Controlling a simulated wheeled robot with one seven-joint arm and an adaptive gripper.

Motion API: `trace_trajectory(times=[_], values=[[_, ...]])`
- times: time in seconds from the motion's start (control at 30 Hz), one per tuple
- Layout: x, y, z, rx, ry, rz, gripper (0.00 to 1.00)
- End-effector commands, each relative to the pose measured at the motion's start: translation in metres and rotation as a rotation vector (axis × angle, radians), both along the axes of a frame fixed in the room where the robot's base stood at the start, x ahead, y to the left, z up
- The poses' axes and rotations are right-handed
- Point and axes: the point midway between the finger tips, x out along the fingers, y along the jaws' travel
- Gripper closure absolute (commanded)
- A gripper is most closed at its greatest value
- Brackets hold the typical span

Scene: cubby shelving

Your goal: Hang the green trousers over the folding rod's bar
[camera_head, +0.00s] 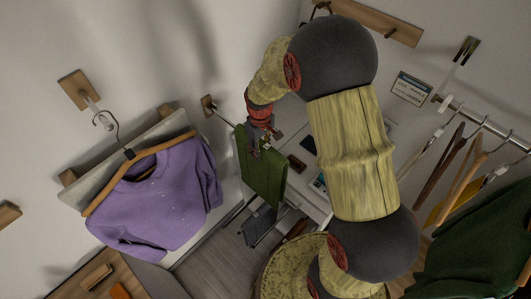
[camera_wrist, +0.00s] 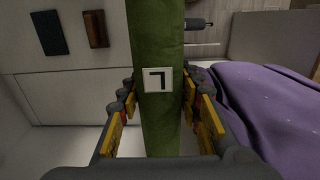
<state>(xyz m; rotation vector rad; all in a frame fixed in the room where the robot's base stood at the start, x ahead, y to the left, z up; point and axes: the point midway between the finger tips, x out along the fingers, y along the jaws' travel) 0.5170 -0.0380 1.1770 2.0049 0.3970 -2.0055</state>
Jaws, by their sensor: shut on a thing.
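The green trousers (camera_head: 262,172) hang down as a folded panel below my gripper (camera_head: 262,138) in the head view. In the wrist view the green cloth (camera_wrist: 157,110) runs upright between the yellow-padded fingers (camera_wrist: 160,120), with a white tag on it. My gripper is shut on the trousers. The folding rod's bar (camera_head: 222,116) juts from its wall mount toward the top left corner of the trousers. A short dark rod (camera_wrist: 198,23) shows right of the cloth in the wrist view. I cannot tell whether the cloth touches the bar or lies over it.
A purple sweater (camera_head: 165,190) on a wooden hanger hangs to the left; it also shows close on the right in the wrist view (camera_wrist: 260,100). A white table (camera_head: 310,195) with small items stands behind the trousers. A rail (camera_head: 485,122) with hangers and dark green clothing is at right.

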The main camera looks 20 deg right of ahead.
Motion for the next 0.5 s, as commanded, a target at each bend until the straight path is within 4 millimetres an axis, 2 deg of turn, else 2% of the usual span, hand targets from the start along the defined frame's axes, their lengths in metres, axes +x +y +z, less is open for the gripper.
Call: trace_trajectory(times=[0.5], values=[[0.039,0.016,0.000,0.000,-0.002,0.001,1.00]])
